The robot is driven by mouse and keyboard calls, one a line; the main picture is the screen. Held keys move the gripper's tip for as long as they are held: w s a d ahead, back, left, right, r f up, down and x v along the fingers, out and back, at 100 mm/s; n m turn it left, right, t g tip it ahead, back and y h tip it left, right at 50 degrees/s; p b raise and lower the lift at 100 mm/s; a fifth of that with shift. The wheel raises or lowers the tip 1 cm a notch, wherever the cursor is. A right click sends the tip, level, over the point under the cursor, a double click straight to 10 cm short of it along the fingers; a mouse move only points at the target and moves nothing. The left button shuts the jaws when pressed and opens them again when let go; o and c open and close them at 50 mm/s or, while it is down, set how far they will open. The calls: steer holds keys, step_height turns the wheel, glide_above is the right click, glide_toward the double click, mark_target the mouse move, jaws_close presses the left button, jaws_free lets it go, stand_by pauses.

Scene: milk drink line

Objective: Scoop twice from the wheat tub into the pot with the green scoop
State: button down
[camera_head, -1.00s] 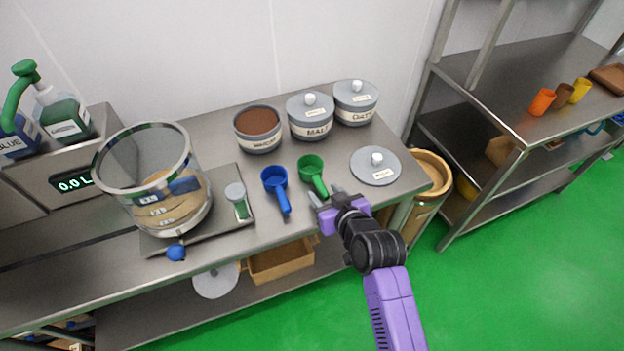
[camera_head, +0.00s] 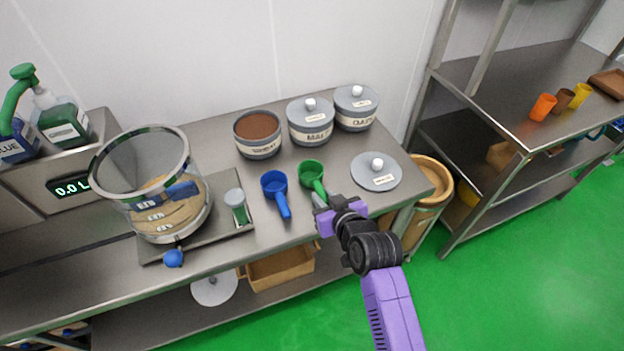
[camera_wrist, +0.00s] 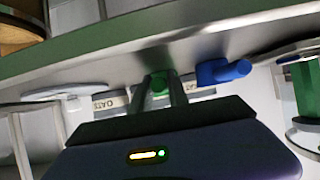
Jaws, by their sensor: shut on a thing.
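The green scoop (camera_head: 312,172) rests on the steel table, its handle pointing toward the front edge. My gripper (camera_head: 321,200) is shut on the end of that handle; in the wrist view the green handle (camera_wrist: 159,82) sits between the two fingers (camera_wrist: 164,92). The wheat tub (camera_head: 258,136) stands open at the back of the table, filled with brown contents. The pot (camera_head: 150,190), a clear vessel with a metal rim, stands on a plate at the left. Its tan layer shows through the wall. The display beside it reads 0.0 L.
A blue scoop (camera_head: 275,190) lies just left of the green one. The lidded malt tub (camera_head: 311,124) and oats tub (camera_head: 356,109) stand behind. A loose grey lid (camera_head: 376,172) lies to the right.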

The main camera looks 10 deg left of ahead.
steer(key=shift+r+p, duration=2.4)
steer(key=shift+r, duration=0.65)
